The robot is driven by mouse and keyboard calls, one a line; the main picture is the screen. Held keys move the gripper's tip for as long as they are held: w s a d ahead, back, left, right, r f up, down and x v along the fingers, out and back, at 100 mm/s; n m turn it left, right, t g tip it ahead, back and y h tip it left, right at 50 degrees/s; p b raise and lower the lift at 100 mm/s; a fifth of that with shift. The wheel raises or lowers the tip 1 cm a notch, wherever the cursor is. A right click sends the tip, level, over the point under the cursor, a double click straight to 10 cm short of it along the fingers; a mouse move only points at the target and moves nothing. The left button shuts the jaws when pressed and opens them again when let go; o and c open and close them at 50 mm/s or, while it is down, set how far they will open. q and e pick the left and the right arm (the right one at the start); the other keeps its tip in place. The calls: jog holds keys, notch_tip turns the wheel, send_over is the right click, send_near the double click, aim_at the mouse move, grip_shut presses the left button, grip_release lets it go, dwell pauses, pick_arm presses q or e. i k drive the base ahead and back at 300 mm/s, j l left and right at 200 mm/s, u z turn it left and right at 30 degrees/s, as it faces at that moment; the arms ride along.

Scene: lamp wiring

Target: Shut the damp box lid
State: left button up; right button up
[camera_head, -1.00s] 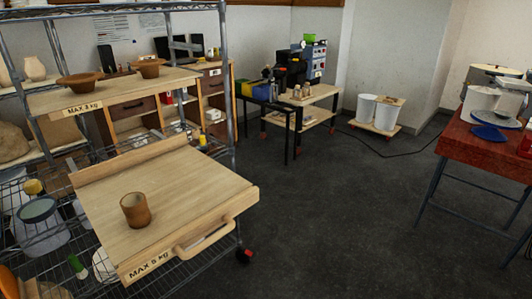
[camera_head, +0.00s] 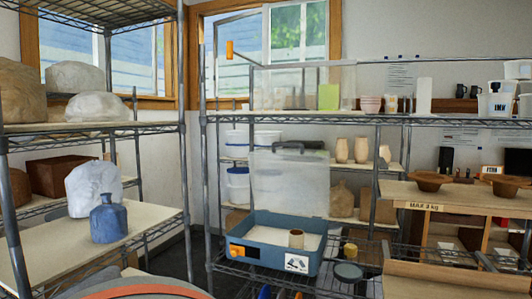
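The damp box is a blue open tray (camera_head: 318,270) on a shelf of the middle wire rack. Its clear lid (camera_head: 288,185) stands upright at the back of the tray, open, with a dark grey handle (camera_head: 302,146) along its top edge. Neither of my grippers is in view.
A left rack (camera_head: 182,150) holds wrapped lumps and a blue bottle (camera_head: 107,218). A wooden board (camera_head: 440,282) juts out at the lower right. Vases (camera_head: 342,150) and white buckets (camera_head: 238,180) stand behind the lid. An orange-rimmed round thing (camera_head: 140,290) fills the lower left foreground.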

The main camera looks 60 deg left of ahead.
aim_at(274, 151)
jog(key=j+u, duration=0.15)
jog(key=u, duration=1.75)
jog(key=i+l, duration=0.05)
